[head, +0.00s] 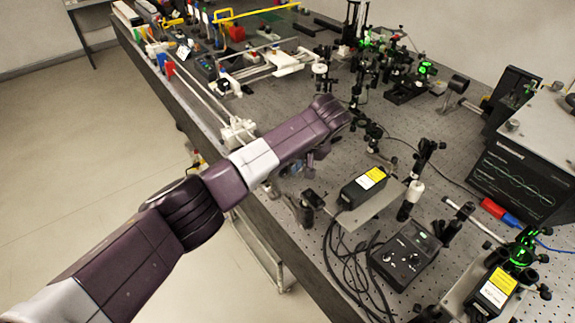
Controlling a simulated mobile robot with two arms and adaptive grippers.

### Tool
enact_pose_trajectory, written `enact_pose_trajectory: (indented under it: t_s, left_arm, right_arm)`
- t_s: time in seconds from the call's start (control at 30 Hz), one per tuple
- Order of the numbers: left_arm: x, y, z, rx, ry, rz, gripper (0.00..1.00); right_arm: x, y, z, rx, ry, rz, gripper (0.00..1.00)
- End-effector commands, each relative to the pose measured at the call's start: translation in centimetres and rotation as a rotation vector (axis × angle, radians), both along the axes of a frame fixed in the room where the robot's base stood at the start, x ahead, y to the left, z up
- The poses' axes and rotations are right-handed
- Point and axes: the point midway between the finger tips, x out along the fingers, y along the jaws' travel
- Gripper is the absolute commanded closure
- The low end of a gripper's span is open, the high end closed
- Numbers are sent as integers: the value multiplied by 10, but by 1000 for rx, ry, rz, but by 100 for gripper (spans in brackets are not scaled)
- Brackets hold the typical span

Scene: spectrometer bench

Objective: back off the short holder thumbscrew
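My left arm reaches in from the lower left across the bench edge, and its purple wrist bends down over the bench. The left gripper (300,164) shows only as small dark parts under the wrist, mostly hidden by the arm, so its fingers cannot be read. A post in a holder with a white collar (411,199) stands to the right of the gripper, apart from it. Other short posts and holders stand on the bench. The short holder's thumbscrew is too small or hidden to pick out. My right gripper is not in view.
The perforated optical bench (300,97) carries a black-and-yellow labelled box (363,187), a black control box (405,256) and loose cables (350,265). A monitor with a waveform (515,178) stands at right. Green-lit optics (425,68) stand at the back. Floor at left is clear.

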Motion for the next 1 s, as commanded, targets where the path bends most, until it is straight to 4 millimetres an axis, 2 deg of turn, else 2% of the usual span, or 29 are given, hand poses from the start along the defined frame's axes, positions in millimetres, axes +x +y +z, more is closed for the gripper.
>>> enact_pose_trajectory:
  t_s: [0.33, 0.6, 1.0]
  left_arm:
    - [2, 1, -6, -1, 0, -1, 71]
    - [2, 1, -5, -1, 0, 0, 100]
    - [3, 3, -6, -24, -7, -1, 100]
  right_arm:
    - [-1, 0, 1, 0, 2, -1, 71]
    - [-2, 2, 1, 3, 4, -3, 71]
    - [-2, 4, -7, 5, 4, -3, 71]
